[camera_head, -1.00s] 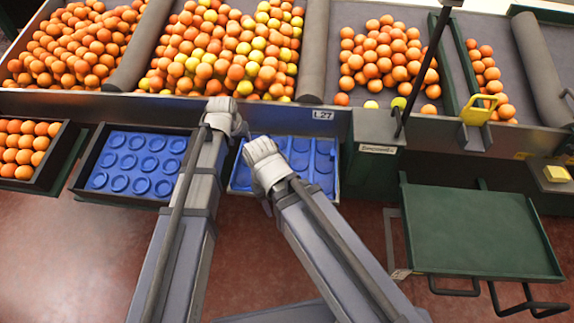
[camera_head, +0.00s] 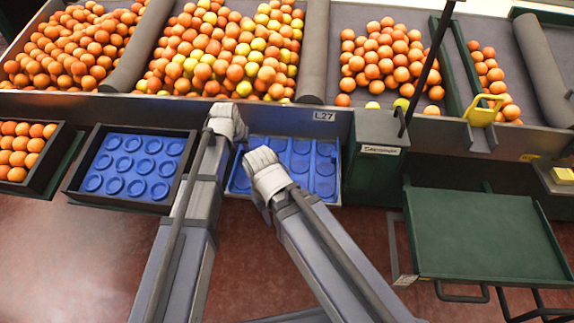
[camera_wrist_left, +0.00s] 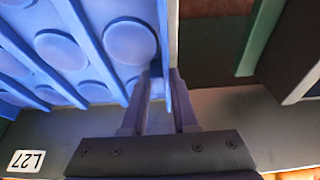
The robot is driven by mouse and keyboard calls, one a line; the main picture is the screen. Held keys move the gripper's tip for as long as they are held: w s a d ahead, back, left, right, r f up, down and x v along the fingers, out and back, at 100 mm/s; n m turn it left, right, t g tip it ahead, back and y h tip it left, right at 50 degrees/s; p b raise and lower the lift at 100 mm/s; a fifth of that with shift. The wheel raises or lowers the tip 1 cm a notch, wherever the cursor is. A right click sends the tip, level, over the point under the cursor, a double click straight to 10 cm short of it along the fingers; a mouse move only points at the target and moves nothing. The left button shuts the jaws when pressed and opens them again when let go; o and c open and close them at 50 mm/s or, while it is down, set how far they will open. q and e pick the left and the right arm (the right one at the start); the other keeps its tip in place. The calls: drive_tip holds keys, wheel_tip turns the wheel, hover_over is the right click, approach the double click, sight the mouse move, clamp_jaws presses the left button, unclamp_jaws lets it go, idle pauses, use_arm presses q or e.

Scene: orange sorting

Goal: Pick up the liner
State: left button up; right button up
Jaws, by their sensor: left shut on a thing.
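The blue liner (camera_head: 300,160), with round recesses and raised ribs, sits below the L27 label in the head view, partly hidden by my right arm. My left gripper (camera_head: 238,136) is at its far left corner. In the left wrist view, the left gripper fingers (camera_wrist_left: 160,98) are shut on the edge of the blue liner (camera_wrist_left: 75,45). My right gripper (camera_head: 258,158) is over the liner's left side; its fingertips are hidden, so I cannot tell whether it is open.
A black crate (camera_head: 70,190) with another blue liner (camera_head: 133,166) stands to the left. A crate of oranges (camera_head: 60,160) is farther left. Bins of oranges (camera_head: 225,45) lie behind.

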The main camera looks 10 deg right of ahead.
use_arm(q)
clamp_jaws()
drive_tip(key=shift+r, duration=0.15)
wheel_tip(320, 180, up, 18)
drive_tip(key=p, duration=1.8)
drive_tip(key=shift+s+f, duration=0.1)
drive_tip(key=shift+f, duration=0.1)
